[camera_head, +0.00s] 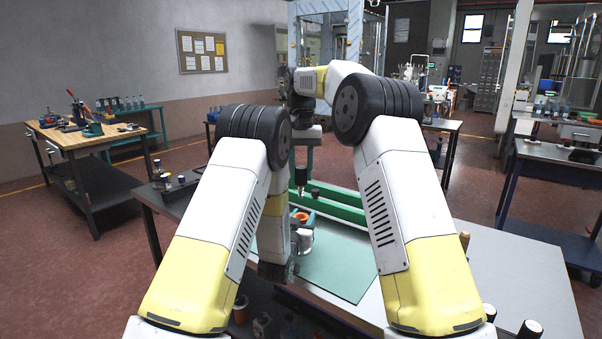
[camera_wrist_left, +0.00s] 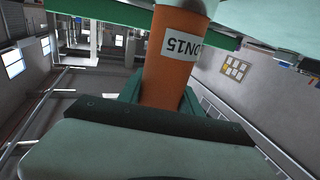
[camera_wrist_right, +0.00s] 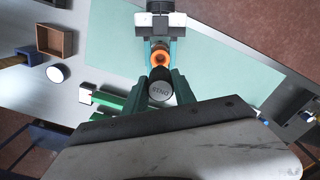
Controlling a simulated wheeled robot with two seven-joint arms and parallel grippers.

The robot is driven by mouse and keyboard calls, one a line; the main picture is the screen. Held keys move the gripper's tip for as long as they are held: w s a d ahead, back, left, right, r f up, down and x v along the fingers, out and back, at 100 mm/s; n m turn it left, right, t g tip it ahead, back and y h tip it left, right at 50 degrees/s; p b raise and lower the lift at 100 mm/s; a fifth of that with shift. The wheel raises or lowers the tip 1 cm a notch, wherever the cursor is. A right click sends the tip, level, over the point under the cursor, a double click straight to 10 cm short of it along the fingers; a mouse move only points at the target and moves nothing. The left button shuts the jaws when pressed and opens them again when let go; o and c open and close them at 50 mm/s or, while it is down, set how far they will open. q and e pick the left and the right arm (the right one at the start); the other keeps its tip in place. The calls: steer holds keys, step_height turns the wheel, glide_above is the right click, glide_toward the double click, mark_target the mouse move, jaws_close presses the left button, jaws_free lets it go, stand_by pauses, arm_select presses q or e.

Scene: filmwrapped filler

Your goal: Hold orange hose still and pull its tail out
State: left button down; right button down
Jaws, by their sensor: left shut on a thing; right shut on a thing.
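The orange hose (camera_wrist_left: 170,75), with a white DN15 label, stands between my left gripper's teal fingers in the left wrist view. My left gripper (camera_head: 300,216) is shut on it, low over the green mat. In the right wrist view the hose shows as an orange ring (camera_wrist_right: 160,58) by the left fingers. A dark cylindrical tail with a grey DN15 end (camera_wrist_right: 160,90) sits between my right gripper's fingers. My right gripper (camera_head: 301,180) is shut on it, above the left one. In the head view my arms hide part of both grippers. Whether tail and hose still join is unclear.
The green mat (camera_head: 345,270) lies on a pale table (camera_head: 500,275), with a green rail (camera_head: 343,212) behind. A brown open box (camera_wrist_right: 55,40) and a white-topped cylinder (camera_wrist_right: 57,73) stand to one side in the right wrist view. Much of the mat is bare.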

arm_select(q)
steer(key=c, duration=0.7)
jaws_free()
